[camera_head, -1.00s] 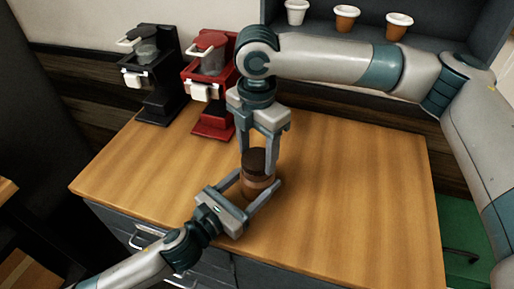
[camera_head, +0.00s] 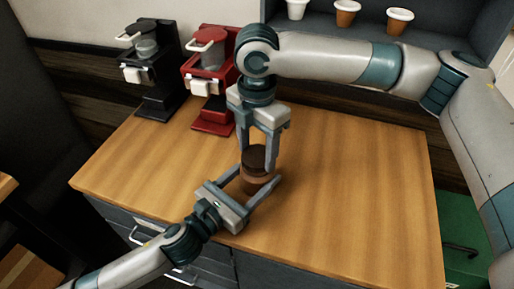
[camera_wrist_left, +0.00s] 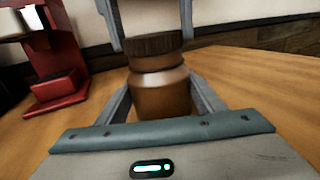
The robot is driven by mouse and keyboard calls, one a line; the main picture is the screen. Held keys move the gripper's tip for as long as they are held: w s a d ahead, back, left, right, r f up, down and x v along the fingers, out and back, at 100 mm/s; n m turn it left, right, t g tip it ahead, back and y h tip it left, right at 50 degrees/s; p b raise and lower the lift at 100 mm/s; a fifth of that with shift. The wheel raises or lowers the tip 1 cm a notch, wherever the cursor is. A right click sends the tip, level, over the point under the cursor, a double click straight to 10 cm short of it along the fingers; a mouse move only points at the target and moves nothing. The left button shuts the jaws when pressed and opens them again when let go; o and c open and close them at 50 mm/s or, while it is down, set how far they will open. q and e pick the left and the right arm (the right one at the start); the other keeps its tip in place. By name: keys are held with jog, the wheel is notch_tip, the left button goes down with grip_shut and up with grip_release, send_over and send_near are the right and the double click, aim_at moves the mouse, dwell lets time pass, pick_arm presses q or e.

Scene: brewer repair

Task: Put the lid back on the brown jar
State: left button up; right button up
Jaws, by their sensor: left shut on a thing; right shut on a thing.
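The brown jar (camera_head: 255,184) stands upright on the wooden counter near its front edge. My left gripper (camera_head: 261,181) is shut on the jar's body from the front, one finger on each side. The jar also fills the middle of the left wrist view (camera_wrist_left: 160,90). The dark brown lid (camera_head: 256,158) is at the jar's mouth, and in the left wrist view the lid (camera_wrist_left: 156,44) looks level on the neck. My right gripper (camera_head: 257,163) points down from above and is shut on the lid. Whether the lid is fully seated cannot be told.
A red brewer (camera_head: 212,75) and a black brewer (camera_head: 150,70) stand at the back left of the counter (camera_head: 350,190). Several small cups (camera_head: 347,12) sit on a shelf behind my right arm. The counter's right side is clear.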

jog(key=shift+f, duration=0.45)
